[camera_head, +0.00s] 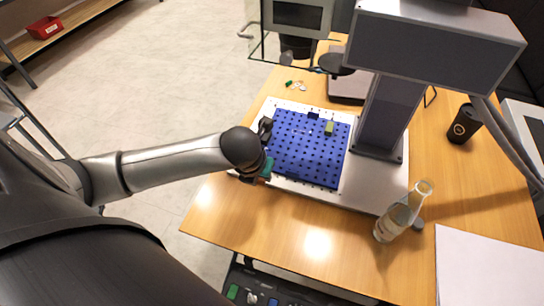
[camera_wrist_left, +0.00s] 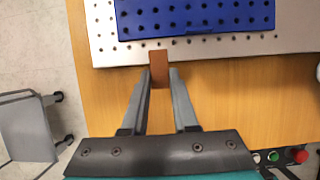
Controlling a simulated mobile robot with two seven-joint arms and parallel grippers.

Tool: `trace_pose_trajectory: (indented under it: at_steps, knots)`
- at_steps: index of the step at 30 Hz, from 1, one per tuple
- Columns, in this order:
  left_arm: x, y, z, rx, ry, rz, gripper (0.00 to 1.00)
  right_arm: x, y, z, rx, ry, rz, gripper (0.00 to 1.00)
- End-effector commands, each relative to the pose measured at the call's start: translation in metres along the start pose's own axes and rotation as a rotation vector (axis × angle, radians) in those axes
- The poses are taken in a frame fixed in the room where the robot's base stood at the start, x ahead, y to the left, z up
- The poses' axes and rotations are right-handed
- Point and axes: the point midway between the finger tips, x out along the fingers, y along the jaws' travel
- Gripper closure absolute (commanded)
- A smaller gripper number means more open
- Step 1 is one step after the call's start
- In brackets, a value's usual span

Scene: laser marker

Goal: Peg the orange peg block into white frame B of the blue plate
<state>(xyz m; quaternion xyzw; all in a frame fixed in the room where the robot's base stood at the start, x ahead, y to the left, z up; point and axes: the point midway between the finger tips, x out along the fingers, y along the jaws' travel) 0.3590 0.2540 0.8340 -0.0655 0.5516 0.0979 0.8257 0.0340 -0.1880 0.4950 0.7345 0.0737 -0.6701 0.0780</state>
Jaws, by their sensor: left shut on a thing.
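The orange peg block (camera_head: 262,179) is held by my left gripper (camera_head: 266,168) in the head view, mostly hidden by the hand. In the left wrist view the orange-brown block (camera_wrist_left: 158,58) sits between the two fingertips of my left gripper (camera_wrist_left: 161,76), its far end overlapping the white base's near edge. The blue plate (camera_head: 300,160) is a perforated board right of the gripper; it also shows in the left wrist view (camera_wrist_left: 200,18). The block appears outside the plate's edge. White frame B is too small to make out. My right gripper is in neither view.
A dark blue block (camera_head: 313,115) and an olive block (camera_head: 329,128) stand on the plate's far part. The plate lies on a white base (camera_head: 355,185) under the grey marker column (camera_head: 383,115). A bottle (camera_head: 395,218) and black cup (camera_head: 464,124) stand to the right.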

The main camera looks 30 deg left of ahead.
Motion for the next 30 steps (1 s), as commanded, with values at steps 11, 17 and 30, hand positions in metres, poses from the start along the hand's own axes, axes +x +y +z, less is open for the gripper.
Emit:
trace_pose_trajectory:
  at_steps: [11, 17, 30]
  knots:
    - [0.022, 0.0, 0.054, 0.0, -0.001, 0.0, 1.0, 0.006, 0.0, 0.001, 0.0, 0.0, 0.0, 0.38]
    - [0.029, -0.001, 0.071, -0.002, -0.001, -0.001, 1.0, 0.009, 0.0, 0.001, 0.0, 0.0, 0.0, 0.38]
    - [0.059, 0.0, 0.061, 0.001, 0.0, 0.0, 1.0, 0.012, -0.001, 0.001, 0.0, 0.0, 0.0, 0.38]
